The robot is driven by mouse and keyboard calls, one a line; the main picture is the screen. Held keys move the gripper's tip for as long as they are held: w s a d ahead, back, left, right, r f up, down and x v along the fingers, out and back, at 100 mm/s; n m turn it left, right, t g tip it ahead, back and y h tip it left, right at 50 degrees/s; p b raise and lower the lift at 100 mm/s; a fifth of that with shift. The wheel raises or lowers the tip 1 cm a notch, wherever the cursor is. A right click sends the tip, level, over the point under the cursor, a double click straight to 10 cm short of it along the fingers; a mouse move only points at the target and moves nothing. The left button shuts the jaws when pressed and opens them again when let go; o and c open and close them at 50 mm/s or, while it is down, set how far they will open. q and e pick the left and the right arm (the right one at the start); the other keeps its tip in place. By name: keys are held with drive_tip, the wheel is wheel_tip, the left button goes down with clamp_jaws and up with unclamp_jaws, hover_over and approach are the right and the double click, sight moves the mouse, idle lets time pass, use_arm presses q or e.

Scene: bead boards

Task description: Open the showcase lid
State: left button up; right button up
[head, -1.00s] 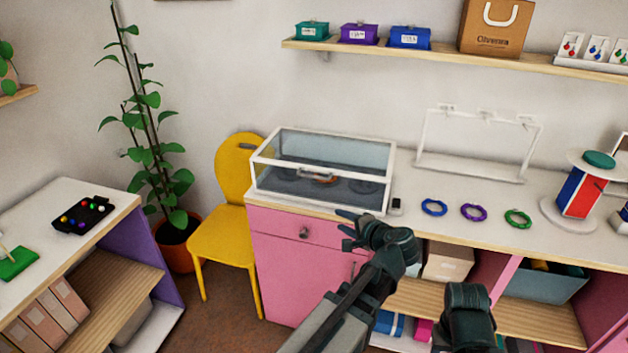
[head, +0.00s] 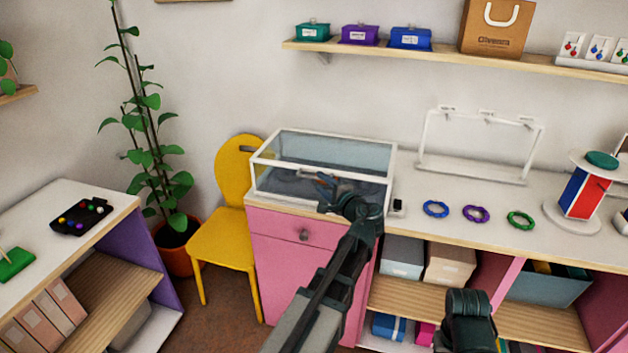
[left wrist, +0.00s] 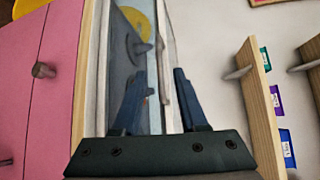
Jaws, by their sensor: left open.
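The showcase (head: 262,182) is a glass box with a white frame on the pink cabinet's white top. Its lid (head: 335,138), glass with a white rim, looks closed. My left gripper (head: 326,180) is open at the front of the showcase, its fingers overlapping the front rim in the head view. In the left wrist view the open, empty fingers (left wrist: 160,95) point at the white-edged glass front; contact cannot be told. A dark end of my right arm (head: 467,318) shows low in the head view; its jaws cannot be made out.
A small dark-faced object (head: 398,205) stands right of the showcase. Blue (head: 436,209), purple (head: 476,214) and green (head: 520,221) bracelets lie farther right. A white rack (head: 470,172) stands behind them. A yellow chair (head: 222,238) is at the left. A wall shelf (head: 440,55) hangs above.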

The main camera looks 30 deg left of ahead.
sight(315, 178)
use_arm(q)
drive_tip(key=shift+x, duration=2.6)
clamp_jaws()
